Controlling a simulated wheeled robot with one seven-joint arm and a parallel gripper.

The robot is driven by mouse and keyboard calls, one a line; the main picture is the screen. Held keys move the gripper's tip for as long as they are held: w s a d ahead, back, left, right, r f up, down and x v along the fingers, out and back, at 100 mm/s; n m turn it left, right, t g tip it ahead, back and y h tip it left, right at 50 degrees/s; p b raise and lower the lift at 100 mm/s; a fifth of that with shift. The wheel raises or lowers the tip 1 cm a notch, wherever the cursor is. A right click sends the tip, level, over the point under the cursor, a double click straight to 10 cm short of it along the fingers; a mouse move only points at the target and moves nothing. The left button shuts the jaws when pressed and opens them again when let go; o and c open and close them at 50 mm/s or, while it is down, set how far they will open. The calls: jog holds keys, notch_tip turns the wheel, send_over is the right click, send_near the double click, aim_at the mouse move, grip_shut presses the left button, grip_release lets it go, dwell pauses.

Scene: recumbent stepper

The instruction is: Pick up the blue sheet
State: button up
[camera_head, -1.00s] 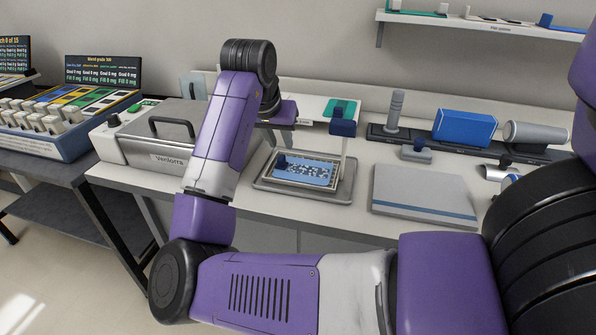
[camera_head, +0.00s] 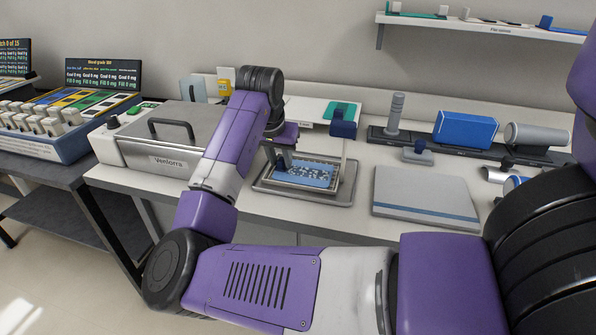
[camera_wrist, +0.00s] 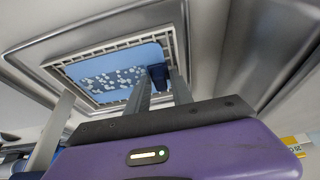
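The blue sheet (camera_head: 308,175) lies flat in a light slotted frame, with many small white pieces on it. It also shows in the wrist view (camera_wrist: 115,75). A dark blue tab (camera_wrist: 158,73) stands at one end of the sheet. My gripper (camera_head: 283,160) is over the sheet's left end in the head view. In the wrist view its two fingers (camera_wrist: 161,82) are apart, with the tab between or just beyond their tips. I cannot tell whether they touch it. The fingers partly hide the tab.
The frame sits on a grey tray (camera_head: 325,198) on the white bench. A closed lidded machine (camera_head: 165,135) stands to the left. A flat grey plate (camera_head: 425,195) lies to the right. A stand with a dark blue block (camera_head: 343,128) rises behind the tray.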

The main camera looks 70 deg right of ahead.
grip_shut()
